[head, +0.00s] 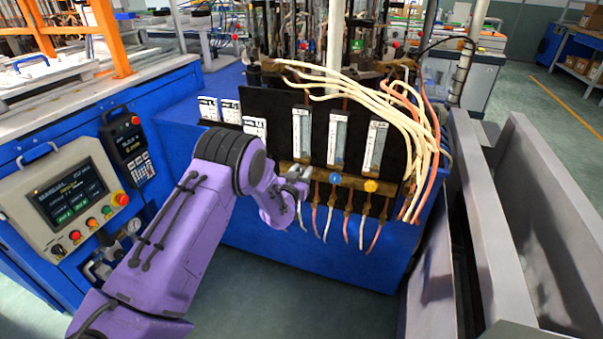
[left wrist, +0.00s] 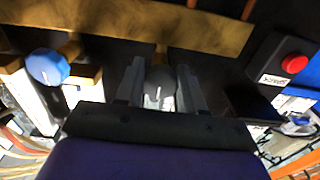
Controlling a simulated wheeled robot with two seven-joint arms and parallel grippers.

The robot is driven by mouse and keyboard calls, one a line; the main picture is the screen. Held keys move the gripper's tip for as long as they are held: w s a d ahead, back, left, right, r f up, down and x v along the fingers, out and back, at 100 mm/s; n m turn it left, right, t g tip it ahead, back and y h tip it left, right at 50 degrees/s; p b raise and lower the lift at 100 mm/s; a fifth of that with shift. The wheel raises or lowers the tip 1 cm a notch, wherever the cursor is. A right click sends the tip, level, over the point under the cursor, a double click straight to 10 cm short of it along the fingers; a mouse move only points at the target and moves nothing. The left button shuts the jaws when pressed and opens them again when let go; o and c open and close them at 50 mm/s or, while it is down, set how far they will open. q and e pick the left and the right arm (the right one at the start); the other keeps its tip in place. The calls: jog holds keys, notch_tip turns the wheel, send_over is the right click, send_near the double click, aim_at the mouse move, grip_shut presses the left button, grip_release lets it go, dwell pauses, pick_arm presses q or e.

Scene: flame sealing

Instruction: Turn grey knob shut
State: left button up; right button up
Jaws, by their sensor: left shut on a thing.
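The grey knob (left wrist: 158,92) sits between the two fingers of my left gripper (left wrist: 160,88) in the left wrist view. The fingers are shut on its sides, and a white mark shows on its face. In the head view my left gripper (head: 300,180) is at the left end of the brass valve bar (head: 325,178), where it hides the grey knob. A blue knob (head: 336,178) and a yellow knob (head: 371,186) sit to its right on the same bar. The blue knob also shows in the left wrist view (left wrist: 47,67). My right gripper is not in view.
Flowmeters (head: 338,137) stand on the black panel above the bar. Pale hoses (head: 400,105) loop at its right, and thin tubes hang below the knobs. A red button (left wrist: 294,63) is near in the wrist view. A control panel (head: 65,200) is at left.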

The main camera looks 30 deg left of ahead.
pick_arm(q)
jog(key=o, duration=1)
jog(key=shift+o, duration=0.2)
jog(key=shift+s, duration=0.15)
jog(key=v, duration=1)
jog(key=shift+s, duration=0.15)
jog(key=shift+f, duration=0.1)
jog(key=s+d+f+n+g+p, duration=0.1)
jog(key=s+d+f+g, duration=0.2)
jog(key=s, duration=0.9)
jog(key=s+d+f+n+g+p, duration=0.1)
jog(key=s+d+f+g+p, duration=0.1)
jog(key=s+f+g, duration=0.4)
jog(key=s+d+f+n+g+h+p, duration=0.1)
jog(key=s+d+f+g, duration=0.3)
jog(key=s+f, duration=0.5)
jog(key=s+n+g, duration=0.1)
jog(key=s, duration=0.9)
jog(key=shift+d+f+p, duration=0.25)
jog(key=shift+p, duration=0.05)
